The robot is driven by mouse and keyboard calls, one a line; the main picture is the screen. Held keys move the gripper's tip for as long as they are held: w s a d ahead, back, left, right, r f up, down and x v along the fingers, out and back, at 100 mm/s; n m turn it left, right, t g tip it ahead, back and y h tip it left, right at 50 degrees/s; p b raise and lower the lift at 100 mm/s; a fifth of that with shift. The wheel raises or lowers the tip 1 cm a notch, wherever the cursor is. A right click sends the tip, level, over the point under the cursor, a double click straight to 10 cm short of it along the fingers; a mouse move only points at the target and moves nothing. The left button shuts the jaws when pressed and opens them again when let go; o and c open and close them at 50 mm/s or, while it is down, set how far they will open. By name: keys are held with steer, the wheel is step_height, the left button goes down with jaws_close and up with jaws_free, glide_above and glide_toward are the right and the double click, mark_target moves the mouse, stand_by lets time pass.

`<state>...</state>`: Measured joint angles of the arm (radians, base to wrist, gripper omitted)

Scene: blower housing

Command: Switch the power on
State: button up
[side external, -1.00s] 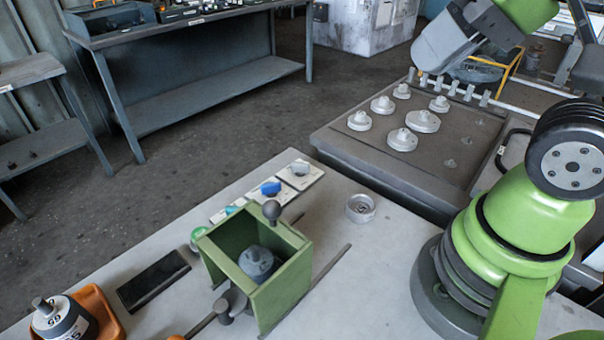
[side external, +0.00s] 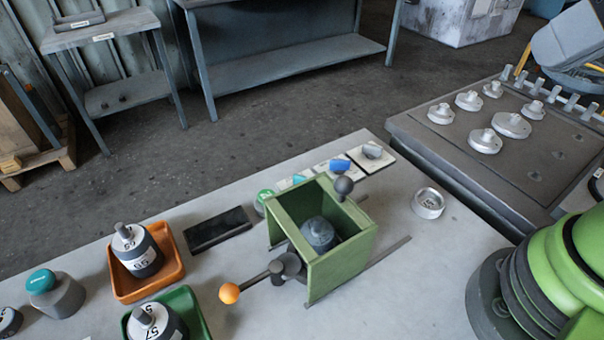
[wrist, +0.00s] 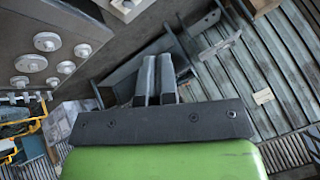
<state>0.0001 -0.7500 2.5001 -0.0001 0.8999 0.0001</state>
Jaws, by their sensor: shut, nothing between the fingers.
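Several small controls stand in a row behind the green box on the grey table in the side external view. They are a grey knob (side external: 372,150) on a white plate, a blue knob (side external: 340,164), a teal one (side external: 298,180) partly hidden, and a green button (side external: 264,198). I cannot tell which is the power switch or read any setting. My gripper (wrist: 158,60) shows in the wrist view, with its two fingers together and nothing held. It is out of the side external view, and no control shows in the wrist view.
The green open-topped box (side external: 342,262) holds a grey part, with an orange-ended lever (side external: 229,293) in front. An orange tray (side external: 170,289) and a green tray (side external: 205,325) hold weights. A grey ring (side external: 428,203) lies right of the box.

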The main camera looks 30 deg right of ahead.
steer(key=o, duration=0.4)
steer(key=shift+c, duration=0.2)
steer(key=shift+o, duration=1.2)
steer(key=shift+w+r, duration=0.1)
steer(key=shift+w, duration=0.3)
steer(key=m+g+h, duration=0.2)
steer(key=m+g, duration=0.1)
steer(key=g, duration=0.4)
glide_above(303, 177)
step_height(303, 177, down, 25)
steer(key=shift+d+r, duration=0.1)
steer(key=shift+r, duration=0.1)
steer(key=shift+f, duration=1.4)
steer(key=shift+f+n, duration=0.3)
steer(key=n, duration=0.6)
steer(key=shift+n, duration=0.3)
steer(key=n, duration=0.7)
steer(key=shift+f, duration=0.7)
steer(key=shift+c, duration=0.2)
